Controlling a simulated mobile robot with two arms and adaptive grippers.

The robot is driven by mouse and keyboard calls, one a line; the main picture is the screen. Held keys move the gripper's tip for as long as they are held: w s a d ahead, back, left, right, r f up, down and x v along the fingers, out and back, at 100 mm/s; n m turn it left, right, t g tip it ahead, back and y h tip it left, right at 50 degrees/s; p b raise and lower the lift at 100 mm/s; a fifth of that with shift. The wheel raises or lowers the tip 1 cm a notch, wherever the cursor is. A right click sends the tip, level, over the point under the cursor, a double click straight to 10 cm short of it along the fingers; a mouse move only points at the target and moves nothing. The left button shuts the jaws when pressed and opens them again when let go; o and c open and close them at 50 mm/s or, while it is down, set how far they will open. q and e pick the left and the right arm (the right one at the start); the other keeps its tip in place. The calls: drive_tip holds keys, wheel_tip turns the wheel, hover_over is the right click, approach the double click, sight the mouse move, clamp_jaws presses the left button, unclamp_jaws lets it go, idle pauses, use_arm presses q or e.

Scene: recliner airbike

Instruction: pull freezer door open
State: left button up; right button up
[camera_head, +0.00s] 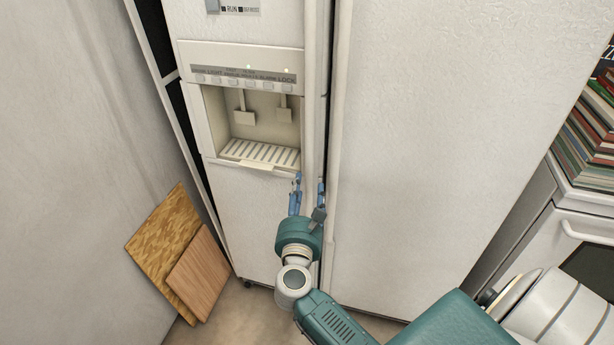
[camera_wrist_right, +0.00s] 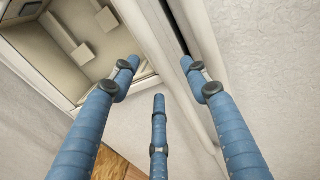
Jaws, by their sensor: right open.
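The freezer door (camera_head: 240,215) is the narrow left door of a white side-by-side fridge, with a water and ice dispenser (camera_head: 255,120) in it. It looks closed. Its long vertical handle edge (camera_head: 314,80) runs beside the dark gap between the doors. My right gripper (camera_head: 309,182) is open at this edge, just below the dispenser's right corner. In the right wrist view, the blue fingers (camera_wrist_right: 160,65) are spread, and the pale handle strip (camera_wrist_right: 160,50) passes between their tips. I cannot tell whether they touch it. My left gripper is not in view.
The wide right fridge door (camera_head: 430,130) is shut beside it. Wooden boards (camera_head: 200,270) lean at the wall (camera_head: 80,150) on the left, close to the freezer side. A white cabinet or oven (camera_head: 585,225) with stacked books (camera_head: 590,140) stands at right.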

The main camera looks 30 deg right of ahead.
sight(307, 181)
drive_tip(key=x, duration=0.5)
clamp_jaws()
